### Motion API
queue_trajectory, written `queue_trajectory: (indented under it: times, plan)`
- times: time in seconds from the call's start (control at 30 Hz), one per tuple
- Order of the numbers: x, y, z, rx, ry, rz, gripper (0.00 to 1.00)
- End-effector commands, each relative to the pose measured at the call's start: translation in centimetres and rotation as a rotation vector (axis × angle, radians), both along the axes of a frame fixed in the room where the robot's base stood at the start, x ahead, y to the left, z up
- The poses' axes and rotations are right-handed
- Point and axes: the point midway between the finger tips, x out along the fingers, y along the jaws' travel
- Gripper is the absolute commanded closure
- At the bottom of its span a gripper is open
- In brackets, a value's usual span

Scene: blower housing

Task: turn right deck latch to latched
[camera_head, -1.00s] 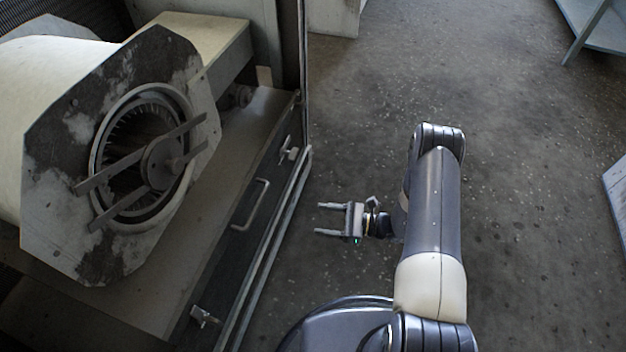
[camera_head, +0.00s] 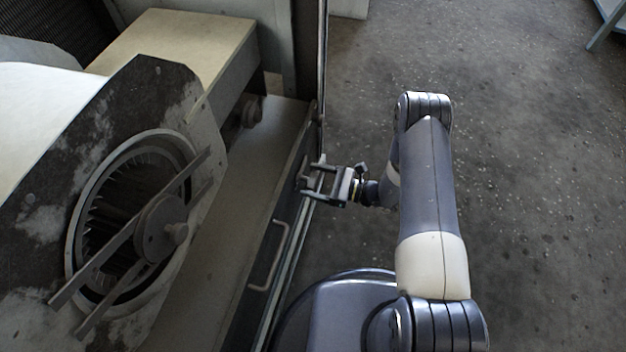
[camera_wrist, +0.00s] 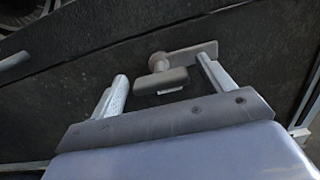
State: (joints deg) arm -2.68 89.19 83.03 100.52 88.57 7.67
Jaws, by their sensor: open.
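The right deck latch (camera_wrist: 160,80) is a grey turning handle on a round boss beside a small plate (camera_wrist: 200,51), on the dark front panel of the deck. In the wrist view it lies between my two finger tips, which are apart on either side of it. In the head view the latch (camera_head: 304,178) is partly hidden by my gripper (camera_head: 310,182). My gripper is open and points left at the panel, close to the latch. I cannot tell whether a finger touches it.
A bar handle (camera_head: 270,257) sits on the same panel, nearer than the latch; its end shows in the wrist view (camera_wrist: 14,61). The blower housing (camera_head: 135,215) stands on the deck behind. An upright post (camera_head: 323,60) rises just beyond the latch.

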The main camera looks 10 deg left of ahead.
Motion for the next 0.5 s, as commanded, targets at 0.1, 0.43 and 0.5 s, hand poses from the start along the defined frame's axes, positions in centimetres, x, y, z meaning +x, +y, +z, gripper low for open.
queue_trajectory:
  times: [0.1, 0.43, 0.5]
  plan:
    - [0.08, 0.59, -0.01, 0.000, 0.000, 0.000, 0.24]
    - [0.11, 0.70, 0.01, 0.000, 0.000, -0.001, 0.28]
    - [0.10, 0.70, 0.01, 0.000, 0.000, -0.001, 0.33]
